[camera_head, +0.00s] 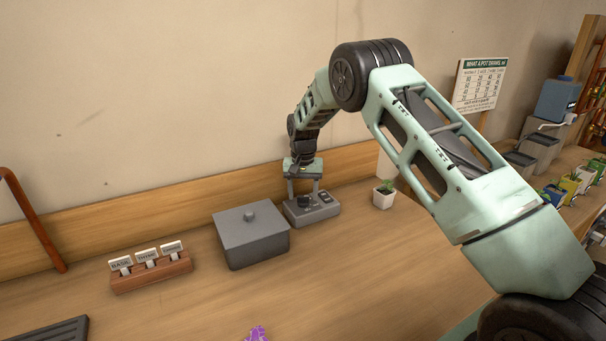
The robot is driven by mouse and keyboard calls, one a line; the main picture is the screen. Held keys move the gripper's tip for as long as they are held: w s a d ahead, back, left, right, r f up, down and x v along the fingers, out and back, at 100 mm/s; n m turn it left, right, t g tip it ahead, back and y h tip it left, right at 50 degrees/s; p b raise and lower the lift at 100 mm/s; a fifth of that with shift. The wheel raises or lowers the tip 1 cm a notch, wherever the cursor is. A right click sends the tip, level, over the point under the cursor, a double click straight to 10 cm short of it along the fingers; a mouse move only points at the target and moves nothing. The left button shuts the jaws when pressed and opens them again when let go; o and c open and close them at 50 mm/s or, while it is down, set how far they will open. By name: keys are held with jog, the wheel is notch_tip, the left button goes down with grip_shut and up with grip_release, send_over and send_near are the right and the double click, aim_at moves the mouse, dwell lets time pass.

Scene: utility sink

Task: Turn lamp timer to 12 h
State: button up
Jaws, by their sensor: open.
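The lamp timer appears to be the small grey box (319,214) on the wooden counter near the back wall. A dark round knob (304,201) sits on the left part of its top, and a small dark switch or display (326,197) is on its right part. My gripper (304,195) points down over the box, its two fingers apart, one on each side of the knob. I cannot tell whether the fingers touch the knob. The knob's pointer and the hour marks are too small to read.
A larger grey lidded box (250,242) stands close left of the timer. A small potted plant (384,194) stands to the right. A wooden holder with labelled tags (151,274) is at the front left. The counter in front is mostly clear, with a purple object (257,334) at the bottom edge.

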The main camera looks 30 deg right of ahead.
aim_at(303, 197)
notch_tip(303, 197, up, 17)
jog(key=b, duration=0.2)
dwell(0.6)
